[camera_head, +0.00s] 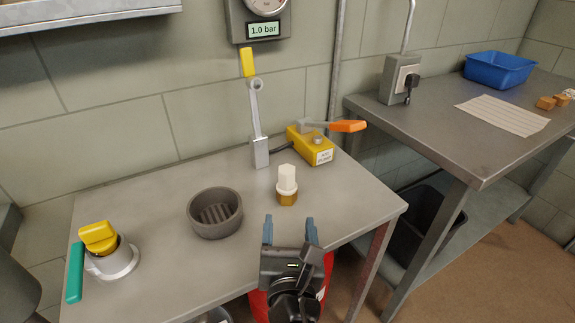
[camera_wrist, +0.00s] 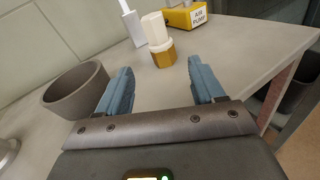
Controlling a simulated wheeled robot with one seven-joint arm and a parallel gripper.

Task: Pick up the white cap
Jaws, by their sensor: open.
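The white cap (camera_head: 287,176) sits on top of a short brass-coloured fitting (camera_head: 287,198) on the grey metal table. In the wrist view the white cap (camera_wrist: 154,29) stands upright on the fitting (camera_wrist: 163,56), ahead of my gripper and between the lines of its fingers. My gripper (camera_head: 290,230) is open and empty, with its blue fingers apart. It is at the table's front edge, short of the cap and not touching it.
A dark grey bowl (camera_head: 215,214) stands left of the cap. A yellow air pump box (camera_head: 310,146) and an upright lever (camera_head: 257,120) stand behind it. A yellow-topped valve with a green handle (camera_head: 104,250) is at far left. The table right of the cap is clear.

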